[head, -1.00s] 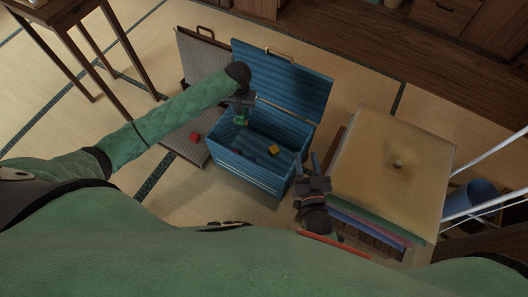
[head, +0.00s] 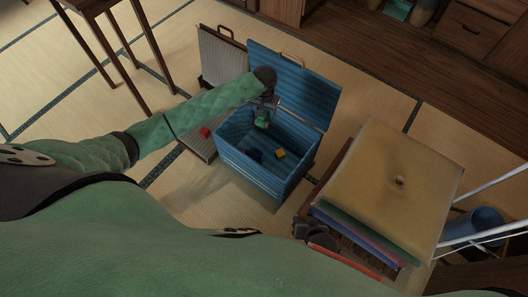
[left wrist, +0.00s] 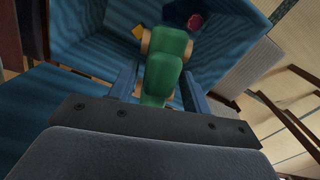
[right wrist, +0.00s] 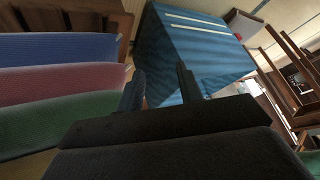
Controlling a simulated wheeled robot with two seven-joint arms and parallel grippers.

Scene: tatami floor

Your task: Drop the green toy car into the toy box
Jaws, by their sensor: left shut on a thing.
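The green toy car (left wrist: 165,66) is between the fingers of my left gripper (left wrist: 164,88), which is shut on it. In the head view the car (head: 262,123) hangs below my left gripper (head: 264,108), over the opening of the blue toy box (head: 262,178). The box's lid (head: 293,85) stands open at the back. In the left wrist view the blue inside of the box (left wrist: 75,45) lies below the car. My right gripper (right wrist: 158,88) is open and empty, apart from the box; in the head view it is mostly hidden near the stacked cushions.
A yellow block (head: 280,154) lies inside the box, with a dark item beside it. Stacked cushions (head: 385,190) stand at right. A wooden table (head: 95,8) stands at upper left.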

